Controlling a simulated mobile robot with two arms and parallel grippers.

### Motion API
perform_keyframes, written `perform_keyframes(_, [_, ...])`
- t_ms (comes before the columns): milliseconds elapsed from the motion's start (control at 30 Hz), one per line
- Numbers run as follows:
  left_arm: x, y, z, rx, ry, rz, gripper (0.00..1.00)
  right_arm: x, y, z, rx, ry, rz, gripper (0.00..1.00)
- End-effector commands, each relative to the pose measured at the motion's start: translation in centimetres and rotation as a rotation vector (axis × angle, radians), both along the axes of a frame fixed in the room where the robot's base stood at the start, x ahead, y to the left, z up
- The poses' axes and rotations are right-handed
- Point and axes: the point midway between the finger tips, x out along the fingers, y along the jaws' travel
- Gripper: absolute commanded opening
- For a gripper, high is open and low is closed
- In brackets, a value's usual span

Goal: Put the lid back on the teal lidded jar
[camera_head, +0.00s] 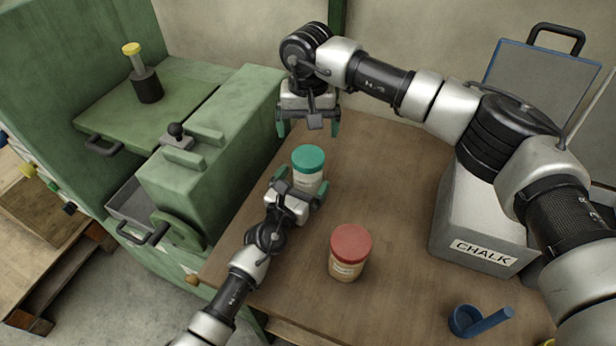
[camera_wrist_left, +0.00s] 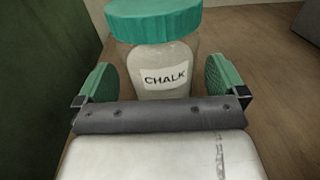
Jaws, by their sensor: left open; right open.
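The teal lidded jar (camera_head: 310,181) stands upright on the wooden table, its pale body labelled CHALK in the left wrist view (camera_wrist_left: 163,72). The teal lid (camera_head: 308,157) sits on top of the jar and also shows in the left wrist view (camera_wrist_left: 154,18); I cannot tell if it is fully seated. My left gripper (camera_head: 299,186) is open, its fingers on either side of the jar body, with visible gaps in the wrist view (camera_wrist_left: 162,88). My right gripper (camera_head: 308,127) is open and empty, above the table behind the jar, pointing down.
A red-lidded jar (camera_head: 349,254) stands nearer the front. A grey CHALK box (camera_head: 480,240) with an open lid is at right, and a blue scoop-like item (camera_head: 480,320) lies at front right. A green machine (camera_head: 212,150) borders the table's left side.

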Motion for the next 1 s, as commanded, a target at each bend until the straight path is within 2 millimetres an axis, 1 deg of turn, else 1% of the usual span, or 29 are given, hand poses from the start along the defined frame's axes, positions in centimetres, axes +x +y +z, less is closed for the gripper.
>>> perform_keyframes(33, [0.7,-0.4,0.0,0.002,-0.001,-0.002,1.00,0.0,0.0,0.0,0.000,0.000,0.000,0.97])
perform_keyframes(100, [1.3,-0.7,0.0,0.001,0.000,-0.002,1.00,0.0,0.0,0.0,0.000,0.000,0.000,0.97])
perform_keyframes(200, [1.8,-0.9,0.0,0.000,0.000,-0.001,1.00,0.0,0.0,0.0,0.000,0.000,0.000,0.97])
perform_keyframes(533, [2.0,-1.1,0.0,0.000,0.000,0.000,1.00,0.0,0.0,0.0,0.000,0.000,0.000,0.97])
perform_keyframes(567, [2.0,-1.1,0.0,0.000,0.000,0.000,0.98,0.0,0.0,0.0,0.000,0.000,0.000,0.97])
perform_keyframes(1000, [2.0,-1.0,0.0,0.000,0.000,0.000,0.31,0.0,0.0,0.0,0.000,0.000,0.000,0.97])
